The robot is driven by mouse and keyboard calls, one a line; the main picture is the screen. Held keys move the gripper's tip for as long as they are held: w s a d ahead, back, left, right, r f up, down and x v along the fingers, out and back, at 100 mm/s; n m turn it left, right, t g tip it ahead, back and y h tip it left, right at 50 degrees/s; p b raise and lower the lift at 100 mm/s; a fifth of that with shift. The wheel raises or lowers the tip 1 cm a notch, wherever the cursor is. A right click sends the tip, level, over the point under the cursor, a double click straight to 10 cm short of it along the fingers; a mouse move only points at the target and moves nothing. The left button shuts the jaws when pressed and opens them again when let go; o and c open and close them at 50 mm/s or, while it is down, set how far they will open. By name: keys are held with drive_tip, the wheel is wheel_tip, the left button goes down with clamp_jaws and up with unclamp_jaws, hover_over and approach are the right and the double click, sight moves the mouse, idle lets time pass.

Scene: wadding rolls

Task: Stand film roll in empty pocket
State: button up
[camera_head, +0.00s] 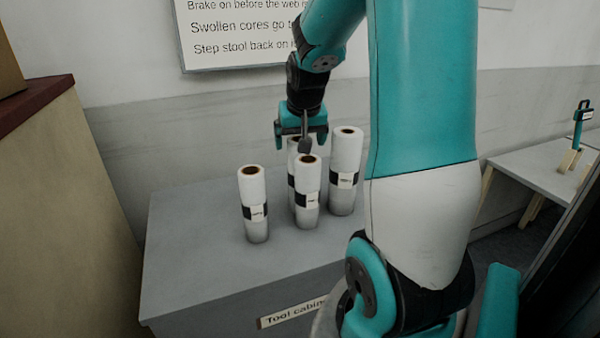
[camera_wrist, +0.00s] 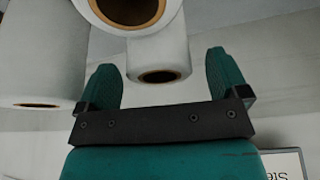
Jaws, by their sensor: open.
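Several white film rolls with brown cores and dark label bands stand upright on a grey cabinet top (camera_head: 190,235) in the head view. One stands at the left (camera_head: 254,190), one at the front middle (camera_head: 307,180), one at the right (camera_head: 346,155), and one is mostly hidden behind the front middle roll. My gripper (camera_head: 302,140) is open above and behind the front middle roll. In the wrist view, a roll (camera_wrist: 160,53) shows between the open fingers of my gripper (camera_wrist: 160,70); contact cannot be told. I see no pocket in either view.
The cabinet top is clear at the left and front. A tan box-like unit (camera_head: 60,200) stands at the far left. A wall sign (camera_head: 240,35) hangs behind. A pale table (camera_head: 545,165) with a teal-handled item (camera_head: 578,130) is at the right.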

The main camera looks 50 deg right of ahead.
drive_tip(key=x, duration=0.3)
drive_tip(key=shift+c, duration=0.4)
drive_tip(key=c, duration=1.6)
drive_tip(key=shift+r, duration=0.15)
